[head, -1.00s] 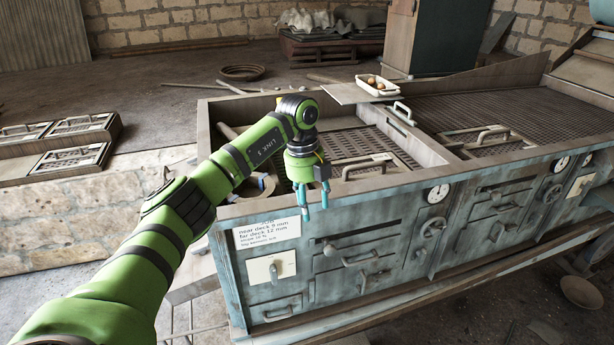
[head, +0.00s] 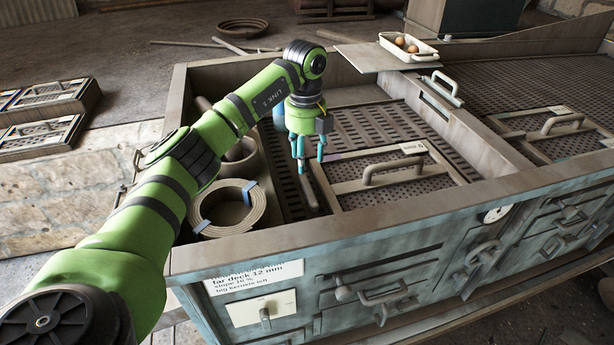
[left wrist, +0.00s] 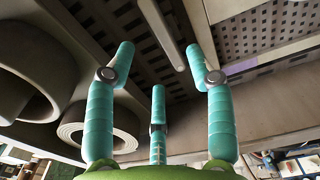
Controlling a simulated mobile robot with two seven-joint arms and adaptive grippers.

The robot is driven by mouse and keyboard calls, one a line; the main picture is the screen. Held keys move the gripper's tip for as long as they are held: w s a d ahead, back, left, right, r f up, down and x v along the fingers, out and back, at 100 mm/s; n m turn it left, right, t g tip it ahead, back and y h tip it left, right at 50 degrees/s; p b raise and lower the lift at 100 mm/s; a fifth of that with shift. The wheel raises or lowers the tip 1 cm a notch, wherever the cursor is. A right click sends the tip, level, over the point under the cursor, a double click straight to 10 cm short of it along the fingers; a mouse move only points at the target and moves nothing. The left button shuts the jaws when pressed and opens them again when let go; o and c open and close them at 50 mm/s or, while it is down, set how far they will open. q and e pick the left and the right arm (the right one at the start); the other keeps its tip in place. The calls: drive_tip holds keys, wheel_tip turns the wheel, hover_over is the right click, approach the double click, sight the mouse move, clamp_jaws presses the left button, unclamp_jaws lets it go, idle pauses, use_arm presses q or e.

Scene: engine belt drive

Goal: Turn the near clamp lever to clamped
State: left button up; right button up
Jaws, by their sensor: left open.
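A slim grey-brown bar (head: 308,194), which looks like the near clamp lever, lies inside the wooden box beside the left edge of the near screen frame (head: 385,185). It also shows in the left wrist view (left wrist: 162,32), beyond the fingertips and between them. My left gripper (head: 309,166), with teal fingers, points down just above the bar's far end. Its fingers are spread and empty, also in the left wrist view (left wrist: 159,62). I cannot tell whether any finger touches the bar. My right gripper is not in view.
A coiled belt with blue ties (head: 232,208) lies left of the bar. The box's front wall (head: 350,225) stands on the near side. The near screen's handle (head: 392,170) rises to the right. A tray with eggs (head: 408,47) sits at the back.

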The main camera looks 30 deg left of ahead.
sight(306, 188)
use_arm(q)
drive_tip(key=shift+s+d+f+b, duration=0.1)
drive_tip(key=shift+f+b, duration=0.25)
drive_tip(key=shift+f, duration=0.5)
drive_tip(key=shift+s+d+r, duration=0.2)
drive_tip(key=shift+s+d, duration=0.3)
drive_tip(key=shift+s, duration=0.2)
wheel_tip(306, 188, down, 2)
drive_tip(key=shift+p, duration=0.5)
drive_tip(key=f, duration=0.2)
drive_tip(key=f+p, duration=0.1)
drive_tip(key=shift+w+a, duration=0.2)
drive_tip(key=shift+a, duration=0.05)
drive_tip(key=shift+f, duration=0.75)
drive_tip(key=shift+d+f, duration=0.1)
drive_tip(key=shift+f, duration=0.1)
drive_tip(key=shift+c, duration=0.4)
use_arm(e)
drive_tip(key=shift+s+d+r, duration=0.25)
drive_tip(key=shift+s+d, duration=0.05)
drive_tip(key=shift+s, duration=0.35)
use_arm(q)
clamp_jaws()
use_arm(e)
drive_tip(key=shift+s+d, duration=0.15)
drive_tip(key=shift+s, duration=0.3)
